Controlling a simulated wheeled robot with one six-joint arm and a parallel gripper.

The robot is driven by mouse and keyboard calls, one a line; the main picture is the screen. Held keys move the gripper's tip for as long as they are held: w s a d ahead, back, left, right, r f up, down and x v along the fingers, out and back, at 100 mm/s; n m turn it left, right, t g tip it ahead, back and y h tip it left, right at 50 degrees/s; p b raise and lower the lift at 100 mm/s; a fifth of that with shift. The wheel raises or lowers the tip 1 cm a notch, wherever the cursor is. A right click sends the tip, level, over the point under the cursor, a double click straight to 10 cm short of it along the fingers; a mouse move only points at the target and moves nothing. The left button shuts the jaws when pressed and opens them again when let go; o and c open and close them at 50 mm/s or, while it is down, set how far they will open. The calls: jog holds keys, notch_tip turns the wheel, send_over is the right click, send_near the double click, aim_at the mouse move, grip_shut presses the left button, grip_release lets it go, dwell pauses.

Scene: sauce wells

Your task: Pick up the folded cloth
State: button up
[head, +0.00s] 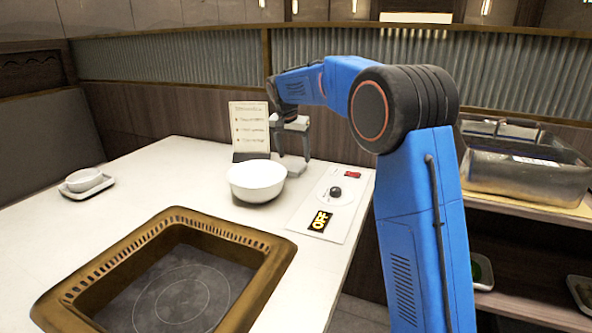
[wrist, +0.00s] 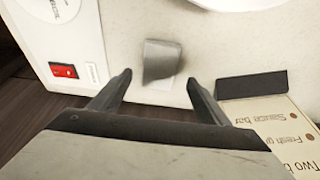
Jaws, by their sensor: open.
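The folded cloth is a small grey piece (wrist: 161,57) lying on the pale tabletop in the wrist view. In the head view it shows as a grey shape (head: 293,166) at the table's back edge, partly hidden by my gripper. My gripper (wrist: 160,78) is open and empty, with one finger to each side of the cloth's line in the wrist view. The cloth appears just beyond the fingertips, and I see no contact. In the head view my gripper (head: 291,150) points down above the cloth.
A white bowl (head: 257,180) stands close in front of the cloth. A menu card (head: 250,127) stands to its left, and a control panel (head: 329,202) with a red switch lies to its right. A brown-framed hotplate (head: 265,245) fills the near table. A small dish (head: 86,180) sits left.

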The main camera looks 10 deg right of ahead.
aim_at(296, 165)
jog(key=x, duration=0.4)
jog(key=shift+s+f, duration=0.15)
jog(key=shift+f, duration=0.15)
jog(key=shift+c, duration=0.3)
jog(key=c, duration=1.1)
jog(key=shift+r, duration=0.15)
notch_tip(296, 165, up, 10)
jog(key=shift+f, duration=0.1)
